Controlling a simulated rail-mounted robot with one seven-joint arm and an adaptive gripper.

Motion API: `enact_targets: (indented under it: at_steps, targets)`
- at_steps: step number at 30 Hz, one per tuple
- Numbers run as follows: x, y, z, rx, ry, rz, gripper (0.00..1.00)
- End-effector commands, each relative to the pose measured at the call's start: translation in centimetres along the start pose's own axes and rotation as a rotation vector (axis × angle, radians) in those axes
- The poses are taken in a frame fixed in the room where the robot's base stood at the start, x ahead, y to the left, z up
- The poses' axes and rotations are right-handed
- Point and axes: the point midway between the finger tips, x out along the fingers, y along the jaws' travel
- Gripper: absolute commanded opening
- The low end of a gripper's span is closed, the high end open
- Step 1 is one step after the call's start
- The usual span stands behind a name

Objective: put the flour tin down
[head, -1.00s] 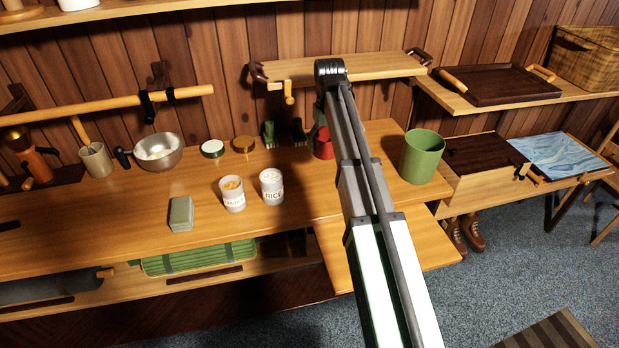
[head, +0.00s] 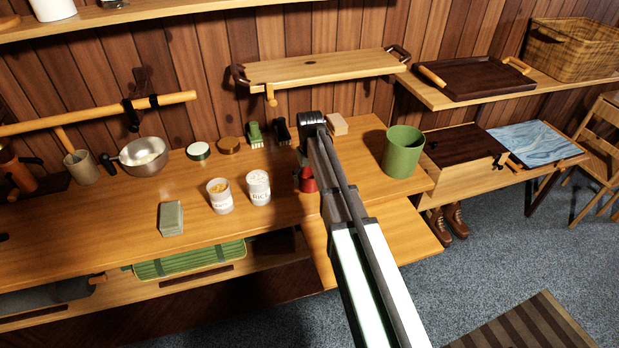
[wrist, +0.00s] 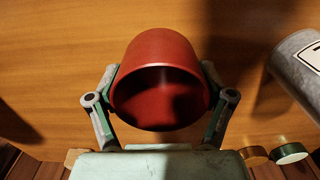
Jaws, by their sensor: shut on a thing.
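A plain red open-topped tin (wrist: 160,55) fills the middle of the wrist view, its mouth towards the camera. No label shows on it, so I cannot read whether it is the flour tin. My gripper (wrist: 160,92) is shut on it, one finger on each side. In the head view the red tin (head: 308,181) shows only partly, low over the counter to the right of the rice tin, with my arm hiding the rest. Whether its base touches the counter I cannot tell.
The white rice tin (head: 258,188) and another white labelled tin (head: 220,196) stand just left on the counter (head: 110,235). A green canister (head: 403,152) stands at the right. Brushes (head: 255,134) and a wooden block (head: 338,125) lie behind.

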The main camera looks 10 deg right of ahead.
Motion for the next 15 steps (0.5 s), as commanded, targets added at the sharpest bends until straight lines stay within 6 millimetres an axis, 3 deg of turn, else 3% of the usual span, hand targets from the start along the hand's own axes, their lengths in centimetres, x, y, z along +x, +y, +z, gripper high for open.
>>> enact_targets:
  at_steps: [14,15]
  targets:
    - [1.05,0.0,0.01,0.0,0.0,0.0,0.23]
    - [0.96,0.0,0.01,0.0,0.0,0.0,0.94]
